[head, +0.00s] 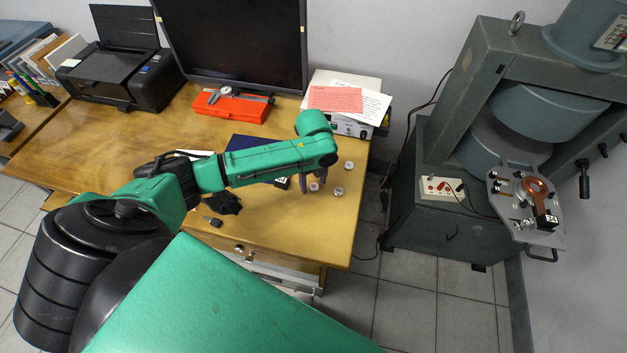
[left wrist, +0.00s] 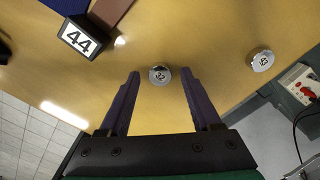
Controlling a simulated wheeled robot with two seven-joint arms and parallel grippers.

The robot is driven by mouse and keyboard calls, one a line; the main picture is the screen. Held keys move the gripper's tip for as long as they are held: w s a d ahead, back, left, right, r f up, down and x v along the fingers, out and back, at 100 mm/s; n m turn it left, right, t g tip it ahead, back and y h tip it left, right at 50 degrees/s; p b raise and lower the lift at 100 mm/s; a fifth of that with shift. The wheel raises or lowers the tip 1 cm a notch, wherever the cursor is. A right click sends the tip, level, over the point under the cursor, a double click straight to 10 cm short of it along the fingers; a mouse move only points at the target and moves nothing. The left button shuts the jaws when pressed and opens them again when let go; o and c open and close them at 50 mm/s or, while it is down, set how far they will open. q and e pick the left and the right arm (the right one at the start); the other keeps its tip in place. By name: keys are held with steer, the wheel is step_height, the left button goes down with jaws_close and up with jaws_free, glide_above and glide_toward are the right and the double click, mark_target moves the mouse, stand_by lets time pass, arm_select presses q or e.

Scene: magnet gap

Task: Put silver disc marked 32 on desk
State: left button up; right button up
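A small silver disc marked 32 (left wrist: 159,75) lies on the wooden desk in the left wrist view. It seems to be the disc (head: 314,186) by my left gripper in the head view, where its mark is too small to read. My left gripper (head: 312,183) points down over the desk's right part. In the left wrist view its two dark fingers (left wrist: 160,77) are apart, with disc 32 between their tips and a gap on each side. The desk (head: 150,150) also shows in the left wrist view (left wrist: 200,35). My right gripper is not in view.
Another silver disc (left wrist: 260,60) lies to the right, its number unclear. A black block marked 44 (left wrist: 83,37) is left of disc 32. A grey machine (head: 480,120) with a metal plate (head: 525,205) stands right of the desk.

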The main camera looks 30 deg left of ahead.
mark_target(314, 186)
arm_select(q)
steer(key=shift+r, duration=0.1)
step_height(314, 186, up, 12)
stand_by(0.4)
stand_by(0.3)
